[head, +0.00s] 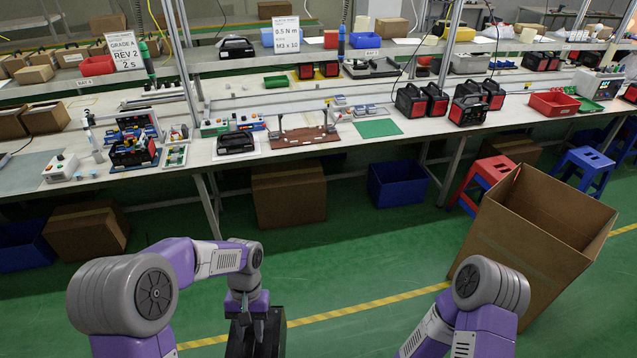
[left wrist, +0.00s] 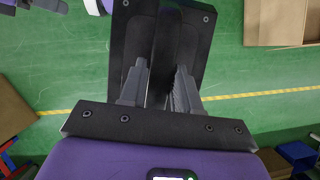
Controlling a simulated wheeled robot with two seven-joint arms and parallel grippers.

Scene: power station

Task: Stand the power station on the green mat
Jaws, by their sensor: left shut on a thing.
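Several black power stations with red trim stand on the workbench, among them one (head: 410,102) just right of the green mat (head: 378,128) and one (head: 467,110) farther right. I cannot tell which one the task means. The mat lies flat and bare. My left gripper (head: 258,331) hangs low in front of the bench, far from both.
A large open cardboard box (head: 535,235) stands on the floor at right. A red stool (head: 486,180) and a blue bin (head: 397,184) are by the bench. A brown board (head: 304,137) lies left of the mat. The green floor before the bench is mostly clear.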

